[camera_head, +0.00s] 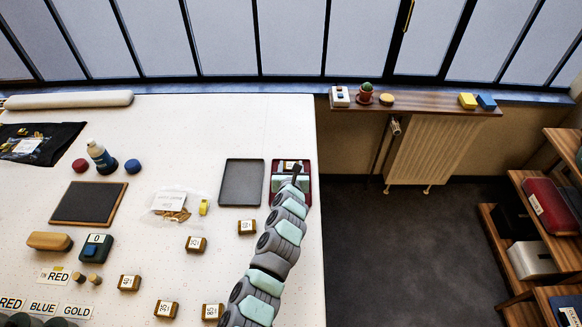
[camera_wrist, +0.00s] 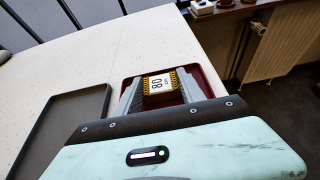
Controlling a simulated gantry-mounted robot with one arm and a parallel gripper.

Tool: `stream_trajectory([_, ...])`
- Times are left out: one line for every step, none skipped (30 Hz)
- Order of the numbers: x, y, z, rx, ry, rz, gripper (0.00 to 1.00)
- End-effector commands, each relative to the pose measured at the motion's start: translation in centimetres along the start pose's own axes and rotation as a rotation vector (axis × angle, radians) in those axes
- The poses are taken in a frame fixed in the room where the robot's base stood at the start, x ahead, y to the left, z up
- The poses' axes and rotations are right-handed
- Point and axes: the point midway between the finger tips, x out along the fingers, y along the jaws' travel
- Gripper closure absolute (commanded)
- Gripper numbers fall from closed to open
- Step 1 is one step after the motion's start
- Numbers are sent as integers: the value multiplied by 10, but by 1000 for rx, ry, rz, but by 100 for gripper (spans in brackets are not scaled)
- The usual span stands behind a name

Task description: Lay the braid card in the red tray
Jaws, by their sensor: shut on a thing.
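The braid card (camera_wrist: 160,84), a wooden block with a striped edge and a white label with a number, is between the two grey fingers of my gripper (camera_wrist: 160,88). My gripper is shut on it. The red tray (camera_head: 309,186) stands at the table's right edge in the head view, and its dark red wall shows around the fingers in the wrist view (camera_wrist: 214,88). In the head view my gripper (camera_head: 290,167) is over the tray with the card (camera_head: 291,165) near its far end. Whether the card touches the tray floor I cannot tell.
An empty dark grey tray (camera_head: 242,183) stands directly left of the red tray. Several similar numbered cards, one of them here (camera_head: 246,227), lie on the white table (camera_head: 215,125). A clear bag (camera_head: 174,203) lies further left. The table's right edge is close to the red tray.

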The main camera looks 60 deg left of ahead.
Motion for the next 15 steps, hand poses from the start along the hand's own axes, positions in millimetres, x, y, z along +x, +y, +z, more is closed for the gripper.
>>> stream_trajectory([0, 0, 1, 0, -1, 0, 92])
stream_trajectory([0, 0, 1, 0, -1, 0, 92])
stream_trajectory([0, 0, 1, 0, -2, 0, 92])
stream_trajectory([0, 0, 2, 0, -2, 0, 92])
stream_trajectory([0, 0, 2, 0, -2, -1, 92])
stream_trajectory([0, 0, 1, 0, -2, -1, 92])
stream_trajectory([0, 0, 0, 0, -1, -1, 92])
stream_trajectory([1, 0, -1, 1, 0, 0, 92])
stream_trajectory([1, 0, -2, 1, 0, 0, 53])
stream_trajectory([1, 0, -1, 0, -1, 0, 50])
stream_trajectory([1, 0, -1, 0, -1, 0, 48])
stream_trajectory([1, 0, -1, 0, -1, 0, 44])
stream_trajectory([1, 0, -1, 0, -1, 0, 42])
stream_trajectory([1, 0, -1, 0, -1, 0, 40])
stream_trajectory([1, 0, -1, 0, -1, 0, 36])
